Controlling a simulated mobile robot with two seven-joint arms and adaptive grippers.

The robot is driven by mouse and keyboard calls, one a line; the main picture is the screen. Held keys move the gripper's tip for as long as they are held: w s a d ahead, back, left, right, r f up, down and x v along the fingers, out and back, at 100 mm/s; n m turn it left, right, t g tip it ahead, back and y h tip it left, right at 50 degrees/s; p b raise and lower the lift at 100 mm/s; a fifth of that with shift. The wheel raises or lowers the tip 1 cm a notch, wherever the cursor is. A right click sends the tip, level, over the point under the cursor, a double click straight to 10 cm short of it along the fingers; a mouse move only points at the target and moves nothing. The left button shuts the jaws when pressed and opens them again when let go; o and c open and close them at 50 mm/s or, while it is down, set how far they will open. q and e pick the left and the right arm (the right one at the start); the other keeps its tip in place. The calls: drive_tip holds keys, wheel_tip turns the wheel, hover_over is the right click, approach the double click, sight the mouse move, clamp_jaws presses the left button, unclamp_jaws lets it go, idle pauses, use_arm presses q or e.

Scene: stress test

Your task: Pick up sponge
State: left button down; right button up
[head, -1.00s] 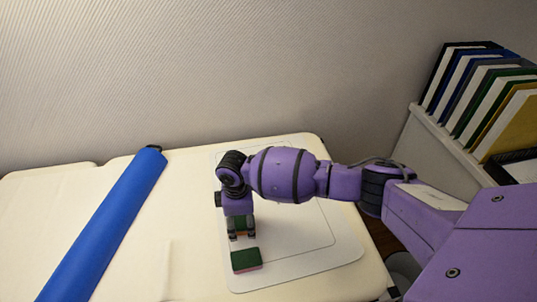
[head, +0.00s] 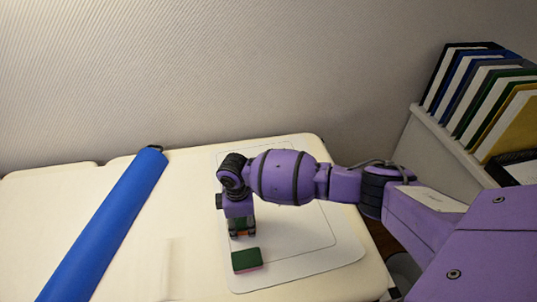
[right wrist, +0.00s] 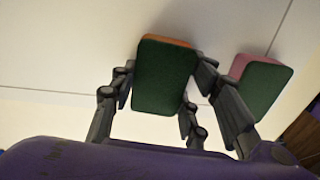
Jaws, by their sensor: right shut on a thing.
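My right gripper (head: 241,233) is over the white board on the cream table, pointing down. It is shut on a sponge with a green face and orange body. This orange-and-green sponge (right wrist: 165,75) sits between the fingers in the right wrist view; in the head view the gripper hides most of it. A second sponge, green on top with a pink side (head: 246,260), lies on the board just in front of the gripper. This pink-and-green sponge also shows in the right wrist view (right wrist: 262,85), right of the held one and apart from it. My left gripper is not in view.
The white board (head: 300,268) lies flat on the cream table (head: 195,200). A long blue roll (head: 105,225) lies across the table to the left. Upright books or binders (head: 485,90) stand on a white shelf at the right. The board is clear right of the sponges.

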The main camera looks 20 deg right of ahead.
sight(241, 221)
drive_tip(key=shift+w+r, duration=0.15)
drive_tip(key=shift+r, duration=0.3)
wheel_tip(241, 221, up, 2)
drive_tip(key=shift+r, duration=0.2)
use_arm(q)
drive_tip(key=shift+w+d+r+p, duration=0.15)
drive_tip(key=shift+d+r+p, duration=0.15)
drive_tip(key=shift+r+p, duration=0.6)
use_arm(e)
drive_tip(key=s+a+r, duration=0.9)
drive_tip(key=s, duration=0.2)
drive_tip(key=shift+r, duration=0.35)
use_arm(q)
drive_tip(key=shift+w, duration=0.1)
use_arm(e)
drive_tip(key=shift+o, duration=0.2)
drive_tip(key=shift+d, duration=0.1)
